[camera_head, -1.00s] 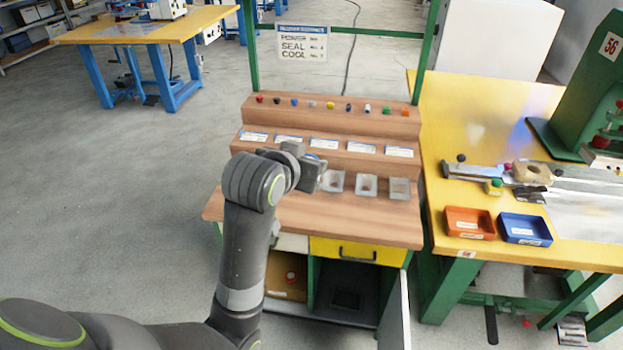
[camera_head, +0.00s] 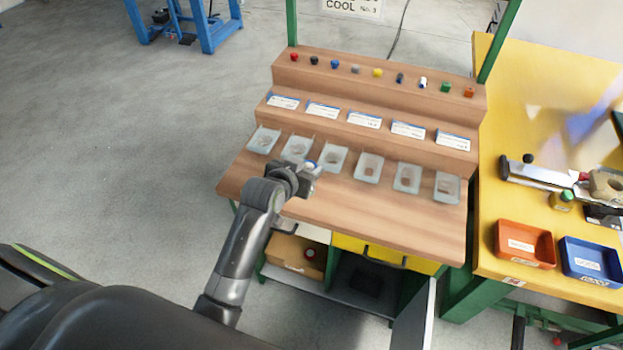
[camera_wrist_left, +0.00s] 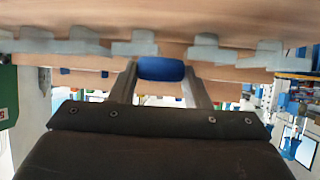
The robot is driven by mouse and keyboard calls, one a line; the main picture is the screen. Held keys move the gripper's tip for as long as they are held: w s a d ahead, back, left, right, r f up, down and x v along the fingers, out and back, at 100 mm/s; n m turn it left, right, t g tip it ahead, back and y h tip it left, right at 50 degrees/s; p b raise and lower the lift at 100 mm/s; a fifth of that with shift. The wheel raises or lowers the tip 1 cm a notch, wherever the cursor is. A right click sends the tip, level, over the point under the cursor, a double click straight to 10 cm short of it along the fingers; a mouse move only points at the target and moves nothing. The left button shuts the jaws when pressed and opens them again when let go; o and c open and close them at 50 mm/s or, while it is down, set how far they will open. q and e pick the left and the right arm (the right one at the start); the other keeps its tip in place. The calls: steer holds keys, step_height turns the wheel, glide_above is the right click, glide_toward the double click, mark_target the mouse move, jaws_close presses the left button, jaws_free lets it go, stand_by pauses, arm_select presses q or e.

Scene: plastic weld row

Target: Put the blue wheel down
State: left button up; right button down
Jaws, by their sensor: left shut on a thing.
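My left gripper (camera_head: 312,168) is shut on the blue wheel (camera_wrist_left: 161,69), which sits between the two fingertips in the left wrist view. In the head view only a small bit of blue shows at the fingertips. The gripper is over the front shelf of the wooden bench (camera_head: 400,215), just in front of the second and third clear trays from the left (camera_head: 297,148) (camera_head: 333,158). I cannot tell how high the wheel is above the shelf. My right gripper is not in view.
Several clear trays line the front shelf, including one at the right end (camera_head: 447,188). Label cards (camera_head: 364,121) stand on the middle step and small coloured parts (camera_head: 377,73) on the top step. An orange bin (camera_head: 523,244) and a blue bin (camera_head: 592,262) are on the yellow table.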

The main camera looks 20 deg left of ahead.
arm_select(q)
steer(key=shift+f, duration=2.3)
steer(key=shift+f, duration=0.15)
steer(key=o, duration=1)
